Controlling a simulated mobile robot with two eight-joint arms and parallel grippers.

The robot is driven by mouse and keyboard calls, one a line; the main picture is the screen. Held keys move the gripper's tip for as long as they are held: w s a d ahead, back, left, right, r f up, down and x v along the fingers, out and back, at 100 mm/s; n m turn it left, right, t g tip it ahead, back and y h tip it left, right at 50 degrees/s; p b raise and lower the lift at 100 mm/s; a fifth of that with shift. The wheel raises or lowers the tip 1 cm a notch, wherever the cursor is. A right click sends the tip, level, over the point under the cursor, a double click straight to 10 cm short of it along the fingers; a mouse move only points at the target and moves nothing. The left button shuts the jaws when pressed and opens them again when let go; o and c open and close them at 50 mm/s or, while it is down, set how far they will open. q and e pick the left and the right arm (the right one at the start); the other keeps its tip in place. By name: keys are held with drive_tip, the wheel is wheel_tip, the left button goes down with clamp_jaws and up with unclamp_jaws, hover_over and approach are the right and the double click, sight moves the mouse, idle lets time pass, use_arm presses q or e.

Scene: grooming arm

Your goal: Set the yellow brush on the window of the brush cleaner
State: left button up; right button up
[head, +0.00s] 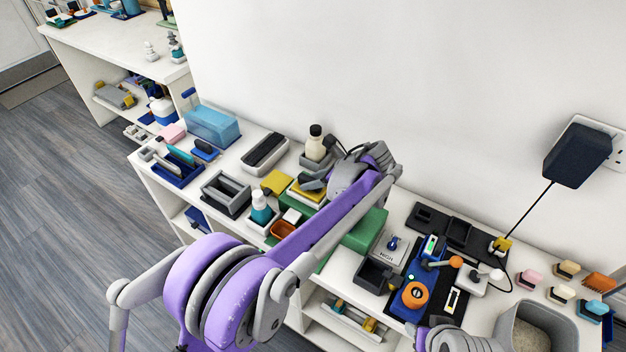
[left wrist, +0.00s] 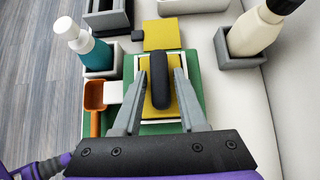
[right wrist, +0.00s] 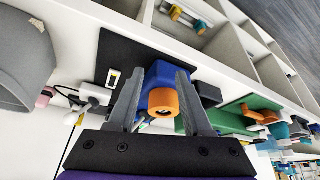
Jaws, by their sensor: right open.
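The yellow brush, a yellow slab with a rounded dark handle (left wrist: 160,88), lies flat inside a white frame, apparently the window (left wrist: 139,92). The frame is on the green body of what looks like the brush cleaner (left wrist: 196,72). The yellow slab also shows in the head view (head: 304,194). My left gripper (left wrist: 161,70) is open, with its fingers on either side of the handle and a gap visible at each side. My right gripper (right wrist: 160,72) is open and empty above a blue device with an orange ring (right wrist: 163,101). My left arm hides part of the cleaner in the head view.
A yellow square block (left wrist: 162,34) lies just beyond the brush. A cream bottle (left wrist: 255,30) in a grey holder stands right of it; a teal bottle (left wrist: 88,45) and an orange scoop (left wrist: 95,95) are at left. Several small brushes (head: 563,293) sit at the table's right end.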

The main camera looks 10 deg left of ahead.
use_arm(q)
drive_tip(key=shift+o, duration=1.2)
drive_tip(key=shift+d, duration=0.1)
drive_tip(key=v, duration=1)
drive_tip(key=shift+s+d+r+p, duration=0.15)
drive_tip(key=shift+r+p, duration=0.15)
drive_tip(key=s+a+r+n+h+p, duration=0.1)
drive_tip(key=s+a+n+h+p, duration=0.1)
drive_tip(key=s+a+n, duration=0.4)
drive_tip(key=s+a+f+n+h+p, duration=0.1)
drive_tip(key=s+a+n+h, duration=0.1)
drive_tip(key=s+n, duration=0.3)
drive_tip(key=s+a+f+n+t+h+p, duration=0.1)
drive_tip(key=s+a+n+h+p, duration=0.1)
drive_tip(key=s+n, duration=0.4)
drive_tip(key=s+a+f+n+t+h+p, duration=0.1)
drive_tip(key=s+a+n, duration=0.3)
drive_tip(key=s, duration=0.6)
drive_tip(key=shift+s+f+n+h+p, duration=0.2)
drive_tip(key=shift+f+n+h+p, duration=0.25)
drive_tip(key=shift+n+h, duration=0.25)
